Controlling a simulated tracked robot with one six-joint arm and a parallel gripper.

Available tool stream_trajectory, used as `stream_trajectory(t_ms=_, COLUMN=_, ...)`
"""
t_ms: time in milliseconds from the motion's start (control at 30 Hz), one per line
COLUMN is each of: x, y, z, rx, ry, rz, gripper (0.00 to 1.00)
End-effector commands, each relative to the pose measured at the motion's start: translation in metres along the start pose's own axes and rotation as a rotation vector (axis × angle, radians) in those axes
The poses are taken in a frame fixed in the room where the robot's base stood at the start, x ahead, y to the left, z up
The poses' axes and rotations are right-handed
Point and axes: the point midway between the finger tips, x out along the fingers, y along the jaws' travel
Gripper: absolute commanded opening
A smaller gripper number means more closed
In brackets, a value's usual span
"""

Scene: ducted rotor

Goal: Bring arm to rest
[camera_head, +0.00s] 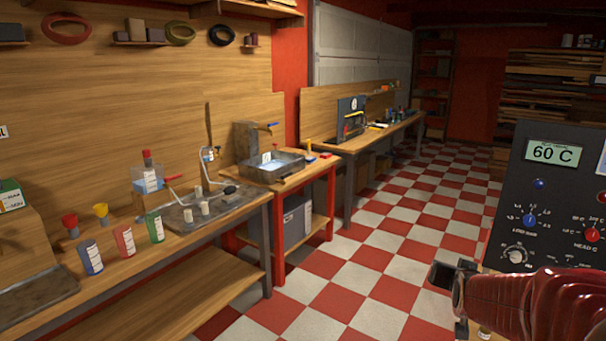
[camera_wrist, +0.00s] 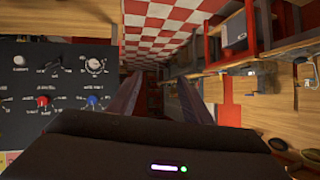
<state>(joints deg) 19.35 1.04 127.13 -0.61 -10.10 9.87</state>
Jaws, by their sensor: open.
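My gripper (camera_head: 455,283) is at the lower right of the head view, in front of the dark control panel (camera_head: 517,180). The red ribbed part behind it is my arm. In the wrist view my gripper (camera_wrist: 160,85) shows two fingers apart with a gap between them, and nothing is held. Red and white floor tiles show beyond the fingers. The panel (camera_wrist: 50,90) stands at the left of the wrist view, with its dials upside down. Its display reads 60 C in the head view.
A wooden bench (camera_head: 150,263) on the left carries colored cups, funnels and a metal tray (camera_head: 205,208). A red-legged stand (camera_head: 332,190) holds a water basin (camera_head: 272,167). A further bench (camera_head: 375,132) runs along the wall. The checkered floor (camera_head: 385,270) between is clear.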

Motion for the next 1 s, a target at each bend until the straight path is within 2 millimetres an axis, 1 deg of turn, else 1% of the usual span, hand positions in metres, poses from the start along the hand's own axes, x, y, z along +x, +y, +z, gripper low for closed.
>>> stream_trajectory(t_ms=33, x=-0.013, y=-0.009, z=0.002, rx=-0.013, ry=-0.02, rz=-0.011, gripper=0.45)
stream_trajectory(t_ms=200, x=-0.052, y=-0.032, z=0.018, rx=-0.06, ry=-0.104, rz=-0.037, gripper=0.45)
stream_trajectory(t_ms=367, x=-0.092, y=-0.049, z=0.037, rx=-0.108, ry=-0.185, rz=-0.062, gripper=0.45)
stream_trajectory(t_ms=500, x=-0.127, y=-0.061, z=0.055, rx=-0.15, ry=-0.255, rz=-0.084, gripper=0.45)
stream_trajectory(t_ms=700, x=-0.178, y=-0.071, z=0.085, rx=-0.215, ry=-0.353, rz=-0.116, gripper=0.45)
stream_trajectory(t_ms=1000, x=-0.255, y=-0.073, z=0.135, rx=-0.32, ry=-0.498, rz=-0.163, gripper=0.45)
